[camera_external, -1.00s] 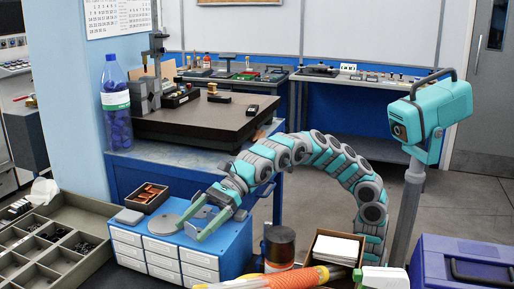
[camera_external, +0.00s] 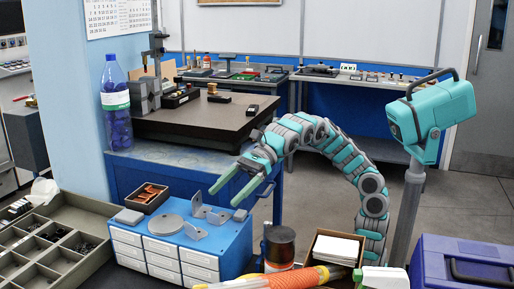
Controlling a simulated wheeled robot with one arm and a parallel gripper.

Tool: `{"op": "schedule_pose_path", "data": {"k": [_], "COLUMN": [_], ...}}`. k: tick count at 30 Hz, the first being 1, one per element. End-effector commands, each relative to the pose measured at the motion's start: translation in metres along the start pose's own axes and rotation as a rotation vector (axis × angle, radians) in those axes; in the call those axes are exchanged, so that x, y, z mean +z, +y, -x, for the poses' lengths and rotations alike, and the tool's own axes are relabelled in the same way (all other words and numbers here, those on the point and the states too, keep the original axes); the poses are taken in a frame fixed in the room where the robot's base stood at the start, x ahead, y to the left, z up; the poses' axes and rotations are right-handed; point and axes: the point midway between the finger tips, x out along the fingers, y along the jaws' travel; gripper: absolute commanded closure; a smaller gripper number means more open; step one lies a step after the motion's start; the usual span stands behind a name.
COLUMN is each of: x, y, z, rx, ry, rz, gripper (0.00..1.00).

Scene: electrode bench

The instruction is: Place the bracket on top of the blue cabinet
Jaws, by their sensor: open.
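The blue cabinet (camera_external: 238,240), with white drawers in front, stands at the lower left. On its top lies a grey angled bracket (camera_external: 197,204) with an upright part, towards the back. Other small grey metal pieces sit near it, and I cannot tell whether they belong to the same bracket. My gripper (camera_external: 223,196), with teal fingers, is open above the right back part of the cabinet top. Nothing shows between its fingers, and it looks apart from the grey pieces.
A dark cylinder (camera_external: 279,246) and a box of white paper (camera_external: 337,248) stand to the right.

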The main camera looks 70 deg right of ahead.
Motion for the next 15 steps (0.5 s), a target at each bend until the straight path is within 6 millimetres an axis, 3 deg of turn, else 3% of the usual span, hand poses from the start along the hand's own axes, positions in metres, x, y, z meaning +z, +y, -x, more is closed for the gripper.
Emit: {"op": "schedule_pose_path", "data": {"k": [9,13,15], "x": [0.002,0.022,0.043], "y": [-0.003,-0.028,-0.048], "z": [0.003,0.021,0.041], "rx": [-0.012,-0.109,-0.201], "ry": [-0.009,-0.088,-0.164], "rz": [0.011,0.105,0.211], "gripper": [0.14,0.14,0.14]}}
